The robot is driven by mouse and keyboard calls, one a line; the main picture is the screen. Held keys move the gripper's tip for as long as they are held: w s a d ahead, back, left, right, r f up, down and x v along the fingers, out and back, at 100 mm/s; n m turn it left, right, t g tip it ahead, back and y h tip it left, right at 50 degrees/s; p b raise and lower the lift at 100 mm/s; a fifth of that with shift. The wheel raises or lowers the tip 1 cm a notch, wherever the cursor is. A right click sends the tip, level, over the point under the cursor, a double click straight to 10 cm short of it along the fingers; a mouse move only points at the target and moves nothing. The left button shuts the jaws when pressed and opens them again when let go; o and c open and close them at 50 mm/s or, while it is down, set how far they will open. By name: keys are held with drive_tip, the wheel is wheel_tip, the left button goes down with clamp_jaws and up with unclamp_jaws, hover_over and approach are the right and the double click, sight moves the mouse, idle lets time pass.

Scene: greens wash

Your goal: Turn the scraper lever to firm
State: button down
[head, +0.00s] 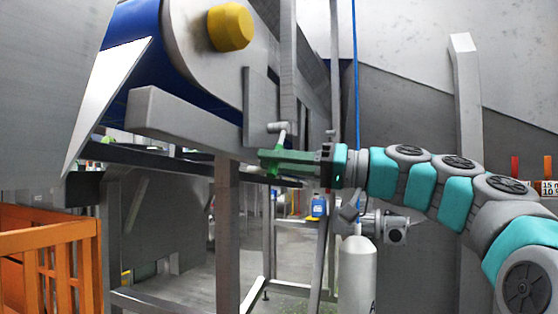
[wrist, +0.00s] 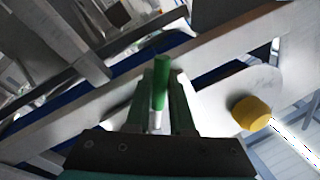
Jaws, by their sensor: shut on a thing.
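The scraper lever (head: 282,138) hangs from a short metal pivot on the grey side of the conveyor frame in the head view. Its metal rod goes down into my gripper (head: 267,157), which reaches in from the right, roughly level. In the wrist view the lever's green grip (wrist: 161,80) stands between the two green fingers of my gripper (wrist: 165,100), with a pale stretch of rod below it. My gripper is shut on the lever. The fingers hide part of the grip in the head view. No firm mark is readable in either view.
A blue conveyor belt (head: 135,22) runs around a roller with a yellow hub cap (head: 230,27), which also shows in the wrist view (wrist: 251,113). Steel posts (head: 227,215) stand close below my gripper. An orange crate (head: 50,242) is at lower left.

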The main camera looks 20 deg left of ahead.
drive_tip(key=shift+s+r+m+t+p, duration=0.15)
drive_tip(key=shift+s+r+m+p, duration=0.3)
drive_tip(key=shift+m, duration=0.3)
drive_tip(key=shift+s+r+m+t+p, duration=0.15)
drive_tip(key=shift+s+r+m+p, duration=0.15)
drive_tip(key=shift+m+p, duration=0.35)
drive_tip(key=shift+m, duration=0.3)
drive_tip(key=c, duration=0.8)
unclamp_jaws()
drive_tip(key=shift+w, duration=0.1)
drive_tip(key=d, duration=0.2)
drive_tip(key=d+f, duration=0.1)
drive_tip(key=d, duration=0.4)
drive_tip(key=shift+w+d+f, duration=0.15)
drive_tip(key=shift+d, duration=0.15)
